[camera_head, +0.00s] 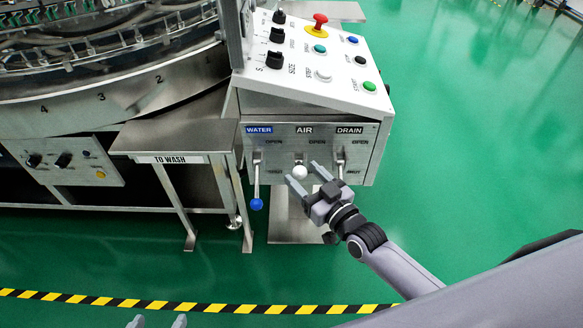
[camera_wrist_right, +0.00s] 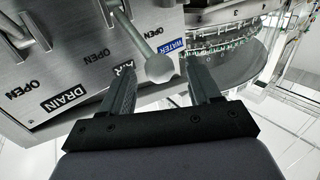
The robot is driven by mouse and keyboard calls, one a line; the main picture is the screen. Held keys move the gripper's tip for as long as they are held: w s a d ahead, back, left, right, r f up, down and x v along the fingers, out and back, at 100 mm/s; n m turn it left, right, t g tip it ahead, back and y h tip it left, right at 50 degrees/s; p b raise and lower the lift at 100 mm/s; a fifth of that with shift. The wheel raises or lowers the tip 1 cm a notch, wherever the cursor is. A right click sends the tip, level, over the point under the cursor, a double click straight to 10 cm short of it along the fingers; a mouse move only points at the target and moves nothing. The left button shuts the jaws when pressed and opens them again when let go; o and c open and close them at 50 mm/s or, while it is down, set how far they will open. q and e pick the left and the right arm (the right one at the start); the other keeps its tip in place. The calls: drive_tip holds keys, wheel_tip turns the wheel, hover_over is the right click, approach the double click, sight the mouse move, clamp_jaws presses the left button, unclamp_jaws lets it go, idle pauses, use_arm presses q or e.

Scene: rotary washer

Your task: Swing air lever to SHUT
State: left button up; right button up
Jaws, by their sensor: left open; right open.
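The AIR lever has a white ball knob (camera_head: 300,172) and a short grey stem on the metal valve panel, below the AIR label (camera_head: 304,130). The stem looks foreshortened in the head view. My right gripper (camera_head: 303,176) is open, with its fingers on either side of the white knob. In the right wrist view the knob (camera_wrist_right: 160,68) sits between the spread fingers (camera_wrist_right: 157,75). I cannot tell whether either finger touches it. An OPEN mark (camera_head: 317,142) is beside the lever; its SHUT mark is not readable. My left gripper (camera_head: 157,322) is open at the bottom edge, far from the panel.
The WATER lever, with a blue knob (camera_head: 256,204), hangs down to the left. The DRAIN lever (camera_head: 340,158) is close on the right, near my right gripper. A sloped button console (camera_head: 305,75) is above. A TO WASH table (camera_head: 185,135) stands left. The green floor in front is clear.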

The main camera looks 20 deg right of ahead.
drive_tip(key=shift+b+x, duration=0.4)
drive_tip(key=shift+x, duration=1.85)
drive_tip(key=shift+f, duration=0.1)
clamp_jaws()
